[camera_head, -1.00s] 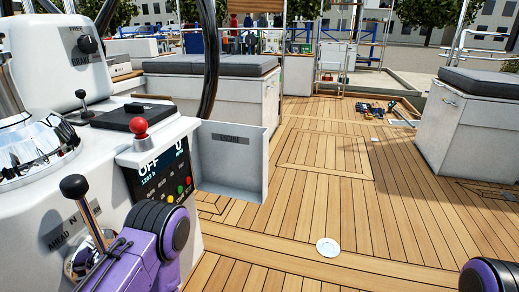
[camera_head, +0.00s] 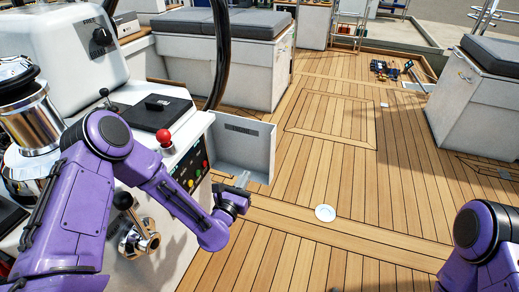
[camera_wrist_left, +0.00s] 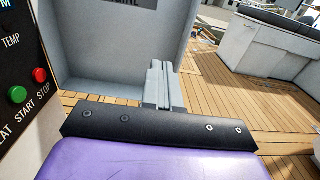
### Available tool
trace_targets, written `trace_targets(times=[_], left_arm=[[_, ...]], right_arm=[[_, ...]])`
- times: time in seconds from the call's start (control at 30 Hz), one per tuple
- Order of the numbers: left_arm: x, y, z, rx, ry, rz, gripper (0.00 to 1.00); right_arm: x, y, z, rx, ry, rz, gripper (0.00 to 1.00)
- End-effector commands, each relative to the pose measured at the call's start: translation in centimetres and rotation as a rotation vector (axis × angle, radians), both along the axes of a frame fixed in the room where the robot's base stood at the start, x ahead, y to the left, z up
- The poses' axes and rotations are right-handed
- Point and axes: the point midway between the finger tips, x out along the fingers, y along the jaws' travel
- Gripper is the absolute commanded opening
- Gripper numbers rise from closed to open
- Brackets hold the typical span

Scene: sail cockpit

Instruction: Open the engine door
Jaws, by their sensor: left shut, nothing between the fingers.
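The engine door (camera_head: 240,146) is a light grey panel with a dark ENGINE label and a raised rim along its right side. It stands out from the right side of the white console, over the deck.
The console carries a red-knobbed lever (camera_head: 163,138), a black box (camera_head: 155,112) and a chrome-based lever (camera_head: 138,240) beside my left arm. A black wheel rim (camera_head: 221,55) rises behind the door. The wooden deck (camera_head: 330,150) is mostly clear; cushioned seats flank it.

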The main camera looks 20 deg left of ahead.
Motion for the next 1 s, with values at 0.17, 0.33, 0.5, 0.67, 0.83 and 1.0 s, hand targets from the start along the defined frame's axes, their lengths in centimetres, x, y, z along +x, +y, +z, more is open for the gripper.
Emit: trace_targets(times=[0.17, 0.33, 0.5, 0.67, 0.83, 1.0], left_arm=[[3.5, -0.3, -0.2, 0.005, -0.001, 0.0, 0.0], [7.2, -0.5, -0.3, 0.006, 0.002, 0.0, 0.0], [10.5, -0.8, -0.3, 0.006, 0.003, -0.001, 0.0], [12.3, -0.9, -0.3, 0.007, 0.005, -0.001, 0.0], [12.9, -0.9, -0.2, 0.005, 0.006, -0.001, 0.0], [12.9, -0.9, -0.2, 0.005, 0.006, -0.001, 0.0]], right_arm=[[0.0, 0.0, -0.4, 0.0, 0.0, 0.0, 0.43], [0.0, 0.0, -0.7, 0.0, 0.0, 0.001, 0.43], [0.0, 0.0, -1.1, 0.0, 0.0, 0.001, 0.43], [0.0, 0.0, -1.3, 0.0, 0.001, 0.001, 0.43], [0.0, 0.0, -1.3, 0.0, 0.001, 0.001, 0.43], [0.0, 0.0, -1.3, 0.0, 0.001, 0.001, 0.43]])
